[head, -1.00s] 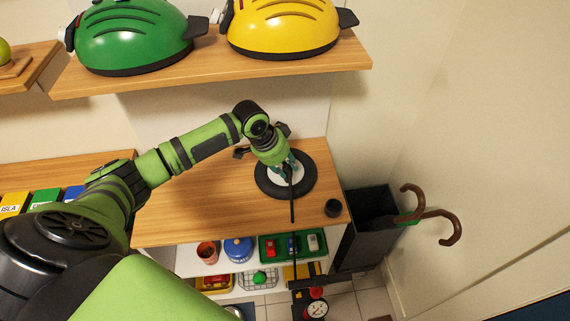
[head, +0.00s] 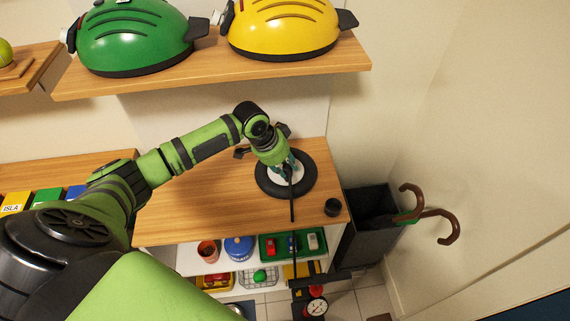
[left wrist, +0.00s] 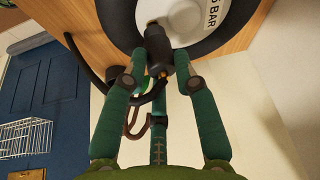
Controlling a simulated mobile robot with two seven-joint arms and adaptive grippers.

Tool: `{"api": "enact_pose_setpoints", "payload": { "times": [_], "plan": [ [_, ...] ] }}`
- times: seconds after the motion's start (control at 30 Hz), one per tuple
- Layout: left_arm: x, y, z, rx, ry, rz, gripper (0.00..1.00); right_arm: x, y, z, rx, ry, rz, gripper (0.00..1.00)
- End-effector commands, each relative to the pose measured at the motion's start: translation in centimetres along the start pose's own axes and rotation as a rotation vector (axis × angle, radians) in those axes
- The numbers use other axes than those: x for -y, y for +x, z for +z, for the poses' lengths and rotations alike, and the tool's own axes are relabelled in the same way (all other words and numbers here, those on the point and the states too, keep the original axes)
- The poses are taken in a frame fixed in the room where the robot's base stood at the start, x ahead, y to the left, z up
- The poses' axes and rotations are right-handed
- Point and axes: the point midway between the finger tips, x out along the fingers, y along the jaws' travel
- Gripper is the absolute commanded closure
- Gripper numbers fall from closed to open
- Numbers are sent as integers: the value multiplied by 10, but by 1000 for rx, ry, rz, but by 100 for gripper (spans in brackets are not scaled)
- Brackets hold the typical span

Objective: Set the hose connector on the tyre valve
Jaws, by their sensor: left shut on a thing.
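The tyre (head: 307,186) lies flat on the wooden bench top, a black ring around a white hub. It also shows in the left wrist view (left wrist: 112,25), with lettering ending in "BAR" on the hub. My left gripper (head: 289,166) is over the hub, shut on the dark hose connector (left wrist: 157,48). The connector's far end is at the hub, where the valve is hidden or too small to make out, so I cannot tell whether it is seated. The black hose (head: 292,208) runs from the gripper over the bench's front edge. My right gripper is out of view.
A black bin (head: 365,240) with umbrellas stands beside the bench. A red pump with a gauge (head: 315,307) is on the floor. The bench left of the tyre is clear.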

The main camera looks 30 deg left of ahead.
Motion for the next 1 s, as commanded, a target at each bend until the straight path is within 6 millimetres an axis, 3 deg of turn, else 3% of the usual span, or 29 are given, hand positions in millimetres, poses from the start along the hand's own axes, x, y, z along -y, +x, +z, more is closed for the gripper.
{"api": "enact_pose_setpoints", "payload": {
  "times": [0.67,0.7,1.0],
  "plan": [
    [0,13,5,0,-1,0,100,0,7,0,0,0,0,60],
    [0,12,5,0,0,0,61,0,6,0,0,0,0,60],
    [0,12,5,0,0,0,61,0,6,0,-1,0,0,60]
  ]
}}
